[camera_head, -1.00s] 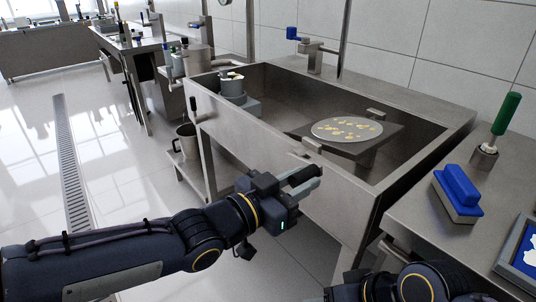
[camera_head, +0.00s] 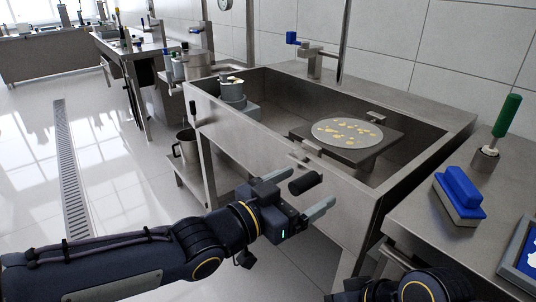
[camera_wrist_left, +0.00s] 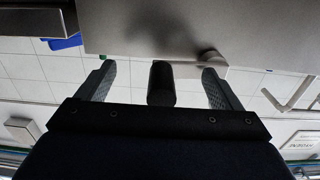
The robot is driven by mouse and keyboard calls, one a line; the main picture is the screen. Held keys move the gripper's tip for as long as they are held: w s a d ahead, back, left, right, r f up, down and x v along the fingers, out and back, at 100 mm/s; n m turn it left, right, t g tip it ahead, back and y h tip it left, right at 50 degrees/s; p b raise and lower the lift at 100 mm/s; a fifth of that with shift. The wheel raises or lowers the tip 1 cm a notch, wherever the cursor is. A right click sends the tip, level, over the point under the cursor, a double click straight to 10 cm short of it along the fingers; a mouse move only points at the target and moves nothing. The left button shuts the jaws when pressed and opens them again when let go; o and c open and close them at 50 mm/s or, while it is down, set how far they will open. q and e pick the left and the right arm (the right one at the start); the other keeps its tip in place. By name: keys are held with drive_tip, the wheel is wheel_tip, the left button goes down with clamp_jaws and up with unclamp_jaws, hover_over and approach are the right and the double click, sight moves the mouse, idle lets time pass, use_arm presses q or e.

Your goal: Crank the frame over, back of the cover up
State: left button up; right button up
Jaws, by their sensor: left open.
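The frame (camera_head: 388,143) is a dark flat plate over the steel basin. The round grey cover (camera_head: 347,132), face dotted with yellowish spots, lies level in it. A crank with a black handle (camera_head: 305,183) sticks out of the basin's front wall. My left gripper (camera_head: 308,190) is open, its two fingers spread on either side of the handle. In the left wrist view the handle (camera_wrist_left: 161,84) stands between the fingers with a gap on both sides. Only part of my right arm shows at the bottom; its gripper is out of view.
The steel basin (camera_head: 250,122) holds a grey pot (camera_head: 232,92) at its left end. Open floor lies left.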

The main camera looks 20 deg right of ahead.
idle(0.4)
use_arm(q)
drive_tip(key=shift+a, duration=0.25)
drive_tip(key=p+v, duration=0.2)
drive_tip(key=v, duration=0.1)
drive_tip(key=p+v, duration=0.1)
drive_tip(key=v, duration=0.3)
drive_tip(key=shift+r+p, duration=0.25)
drive_tip(key=shift+p, duration=0.15)
drive_tip(key=shift+s+a+f, duration=0.1)
drive_tip(key=shift+a+f, duration=0.1)
drive_tip(key=shift+a, duration=0.05)
